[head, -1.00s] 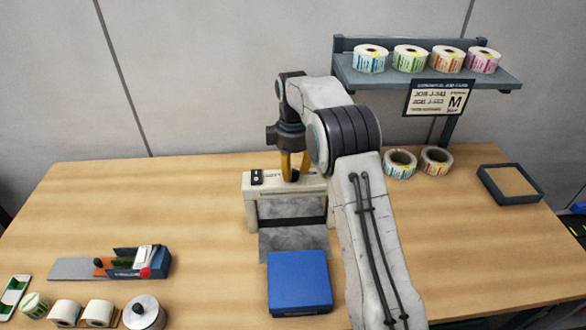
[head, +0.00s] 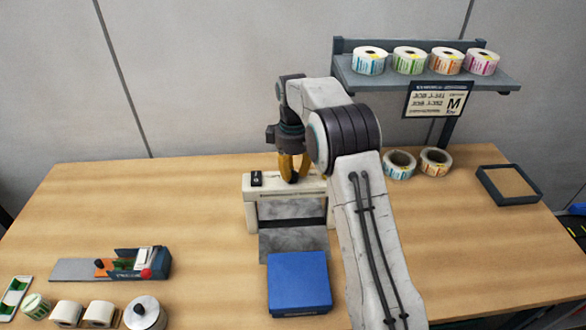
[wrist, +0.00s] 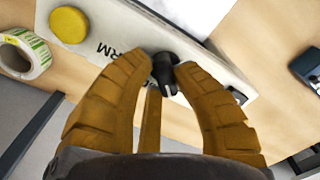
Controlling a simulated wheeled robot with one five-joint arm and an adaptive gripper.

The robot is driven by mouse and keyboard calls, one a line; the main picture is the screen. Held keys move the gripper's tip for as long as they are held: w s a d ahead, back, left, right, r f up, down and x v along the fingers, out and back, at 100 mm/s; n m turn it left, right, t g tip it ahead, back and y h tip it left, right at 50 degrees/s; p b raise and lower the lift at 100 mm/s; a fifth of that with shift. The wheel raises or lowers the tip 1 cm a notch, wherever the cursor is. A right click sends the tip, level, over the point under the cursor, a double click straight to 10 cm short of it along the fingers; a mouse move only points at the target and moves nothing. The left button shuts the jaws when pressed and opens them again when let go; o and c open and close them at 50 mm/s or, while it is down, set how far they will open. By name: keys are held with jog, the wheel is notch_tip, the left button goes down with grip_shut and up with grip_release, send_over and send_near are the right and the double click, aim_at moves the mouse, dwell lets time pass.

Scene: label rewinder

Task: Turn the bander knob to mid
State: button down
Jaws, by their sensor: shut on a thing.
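The bander (head: 262,193) is a cream machine with an arch at the middle of the wooden table. In the wrist view its light top panel (wrist: 125,30) carries a yellow button (wrist: 68,24) and printing that reads partly "ARM". The bander knob (wrist: 165,72) is small and black. My gripper (wrist: 162,68) is shut on the knob, with one yellow finger on each side. In the head view my gripper (head: 292,179) points down onto the bander's top and hides the knob. I cannot read the knob's setting.
A blue block (head: 299,283) lies in front of the bander. Label rolls (head: 399,163) stand right of my arm, below a shelf (head: 430,75) with several rolls. A dark tray (head: 510,185) is at the right. A small dispenser (head: 138,262) is at left. The table's back left is clear.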

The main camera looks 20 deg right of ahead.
aim_at(294, 171)
jog(key=m, duration=0.4)
jog(key=shift+s+m+p, duration=0.15)
jog(key=shift+m+p, duration=0.15)
jog(key=shift+p, duration=0.1)
jog(key=shift+s+m, duration=0.15)
jog(key=shift+m, duration=2.05)
jog(key=shift+f, duration=0.1)
jog(key=c, duration=1)
grip_release()
jog(key=shift+o, duration=0.2)
notch_tip(294, 171, up, 12)
